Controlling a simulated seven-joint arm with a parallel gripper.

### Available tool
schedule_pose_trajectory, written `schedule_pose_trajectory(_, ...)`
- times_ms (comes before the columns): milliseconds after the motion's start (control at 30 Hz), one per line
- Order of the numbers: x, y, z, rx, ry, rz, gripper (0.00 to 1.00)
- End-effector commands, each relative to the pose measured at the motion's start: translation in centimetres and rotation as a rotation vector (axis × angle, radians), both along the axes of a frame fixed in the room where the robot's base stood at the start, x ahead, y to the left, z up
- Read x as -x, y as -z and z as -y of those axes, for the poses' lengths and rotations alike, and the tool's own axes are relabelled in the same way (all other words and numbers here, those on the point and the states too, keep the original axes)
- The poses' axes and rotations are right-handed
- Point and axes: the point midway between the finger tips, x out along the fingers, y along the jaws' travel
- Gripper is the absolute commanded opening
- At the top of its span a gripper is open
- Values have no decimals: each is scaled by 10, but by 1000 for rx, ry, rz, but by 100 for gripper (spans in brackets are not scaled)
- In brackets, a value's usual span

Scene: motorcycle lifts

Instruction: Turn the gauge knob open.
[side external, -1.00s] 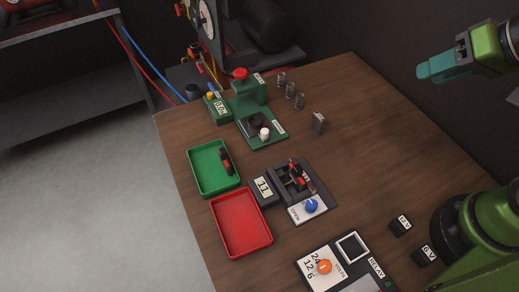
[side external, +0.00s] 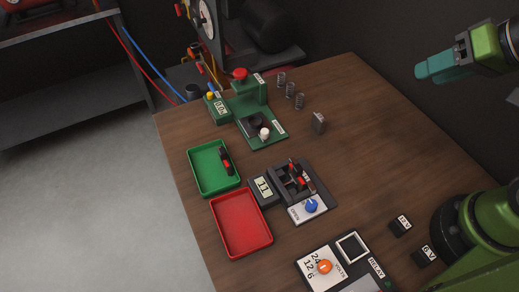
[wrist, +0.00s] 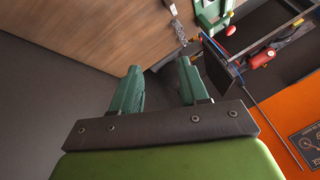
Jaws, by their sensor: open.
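The gauge knob is a blue round knob (side external: 311,206) on a white plate marked OPEN (side external: 296,213), at the front of a dark gauge block (side external: 299,178) on the wooden table. A small display reading 11 (side external: 263,187) stands at the block's left. My gripper (side external: 436,71) is at the upper right of the side view, high and well away from the knob. In the wrist view my gripper's two teal fingers (wrist: 160,85) are apart with nothing between them. The knob does not show in the wrist view.
A green tray (side external: 193,186) with a black and red part and an empty red tray (side external: 241,222) lie left of the block. An orange knob (side external: 324,267) sits on a relay panel in front. A green press (side external: 247,100) and several springs (side external: 290,90) stand behind. The table's right middle is clear.

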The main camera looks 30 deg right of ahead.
Motion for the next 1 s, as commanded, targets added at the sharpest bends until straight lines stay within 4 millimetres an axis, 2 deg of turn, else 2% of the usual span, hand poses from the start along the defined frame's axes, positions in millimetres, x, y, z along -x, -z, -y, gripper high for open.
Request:
schedule_pose_trajectory(67, 0, 4, -7, 1, -30, -15, 50)
schedule_pose_trajectory(167, -4, 14, -32, 20, -133, -74, 50)
schedule_pose_trajectory(267, -9, 23, -73, 59, -269, -172, 50)
schedule_pose_trajectory(400, -4, 38, -143, 118, -383, -352, 50)
schedule_pose_trajectory(500, 9, 49, -189, 169, -394, -465, 50)
schedule_pose_trajectory(600, 22, 57, -223, 215, -351, -549, 50)
schedule_pose_trajectory(700, 27, 57, -241, 233, -245, -596, 50)
schedule_pose_trajectory(833, 24, 49, -238, 214, -118, -611, 50)
schedule_pose_trajectory(1000, 25, 60, -237, 208, -83, -622, 50)
